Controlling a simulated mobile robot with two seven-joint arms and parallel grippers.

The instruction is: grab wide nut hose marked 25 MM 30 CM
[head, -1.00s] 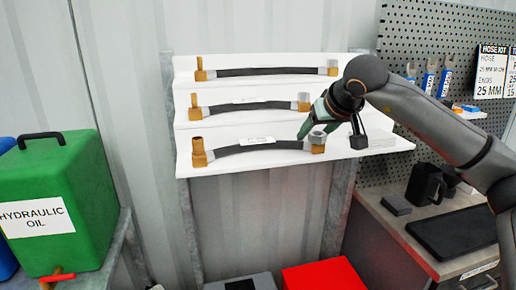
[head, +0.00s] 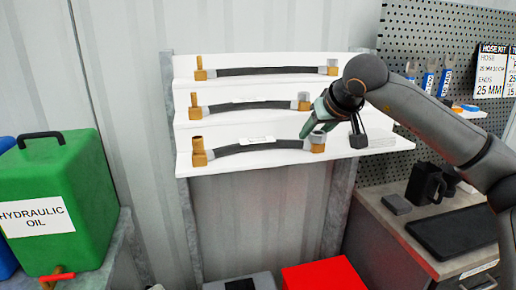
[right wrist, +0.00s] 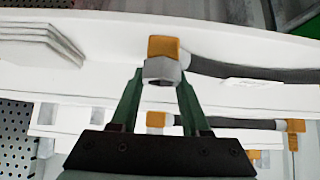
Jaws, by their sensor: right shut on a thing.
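Three black hoses with brass and grey end fittings lie on a white stepped rack. The lowest hose (head: 230,149) has a brass elbow (head: 200,152) at its left end and a grey nut with a brass part at its right end. Its white label (head: 257,140) is too small to read. My right gripper (head: 311,132) is at that right end. In the right wrist view, my right gripper (right wrist: 160,80) is shut on the grey nut (right wrist: 160,71), a finger on each side, with the brass part (right wrist: 163,47) beyond it. My left gripper is out of view.
The middle hose (head: 245,106) and top hose (head: 265,71) lie on the steps above. A pegboard (head: 430,60) and bench stand at right, a green oil can (head: 65,190) at left.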

